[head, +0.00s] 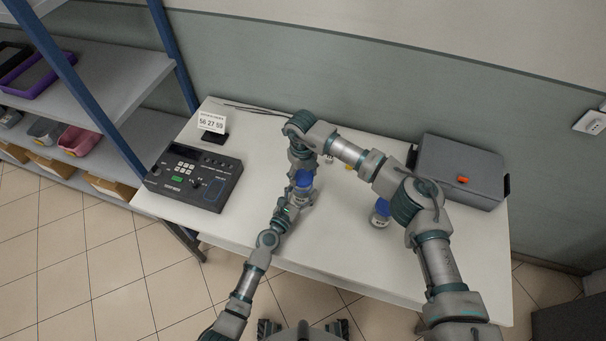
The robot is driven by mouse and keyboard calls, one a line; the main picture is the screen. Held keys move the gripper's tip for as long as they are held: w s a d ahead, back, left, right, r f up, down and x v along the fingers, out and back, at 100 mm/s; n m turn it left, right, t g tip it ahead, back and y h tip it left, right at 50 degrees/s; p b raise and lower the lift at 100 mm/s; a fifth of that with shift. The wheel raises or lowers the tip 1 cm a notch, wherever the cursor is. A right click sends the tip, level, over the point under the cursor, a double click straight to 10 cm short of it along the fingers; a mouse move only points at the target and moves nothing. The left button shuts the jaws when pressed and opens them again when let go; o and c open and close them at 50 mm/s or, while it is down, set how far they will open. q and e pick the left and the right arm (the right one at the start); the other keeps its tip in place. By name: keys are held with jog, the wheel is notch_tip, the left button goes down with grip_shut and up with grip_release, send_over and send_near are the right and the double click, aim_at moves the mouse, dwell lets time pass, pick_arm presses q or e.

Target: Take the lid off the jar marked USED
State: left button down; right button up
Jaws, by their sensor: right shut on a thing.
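A jar (303,195) with a blue lid (303,179) is at the middle of the white table, between my two grippers. My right gripper (302,170) comes down from above and is shut on the blue lid. My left gripper (293,207) is low beside the jar body; whether its fingers are closed on it is too small to tell. A second jar (379,220) with a blue lid (382,207) stands to the right, apart from both grippers. The markings on both jars are too small to read, so I cannot tell which says USED.
A dark control box (195,178) and a small display sign (212,122) stand at the left of the table (340,250). A grey case (460,170) is at the back right. Small items lie partly hidden behind my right arm. Shelves (120,75) stand at the left.

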aim_at(303, 176)
jog(key=shift+r, duration=2)
pick_arm(q)
jog(key=shift+c, duration=0.2)
grip_release()
